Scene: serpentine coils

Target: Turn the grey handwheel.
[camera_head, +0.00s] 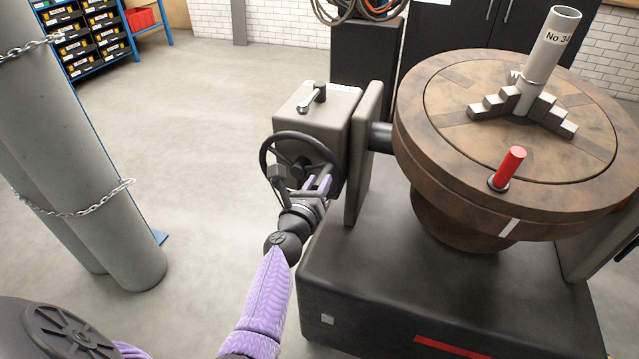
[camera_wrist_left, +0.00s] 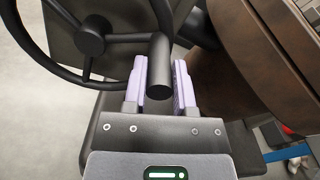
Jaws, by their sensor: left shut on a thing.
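The grey handwheel (camera_head: 264,157) looks dark, almost black. My left gripper (camera_head: 318,186) reaches the wheel from below. Its two pale purple fingers (camera_wrist_left: 160,82) are shut on the wheel's dark round handle (camera_wrist_left: 160,93), one on each side. The far part of the grip is hidden behind the handle. My right gripper is not in view.
A brown round table (camera_head: 440,170) with a red peg (camera_head: 509,167) and an upright grey tube (camera_head: 549,45) stands right of the wheel on a black base (camera_head: 440,300). Chained grey cylinders (camera_head: 75,150) stand at the left. Clear floor lies between.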

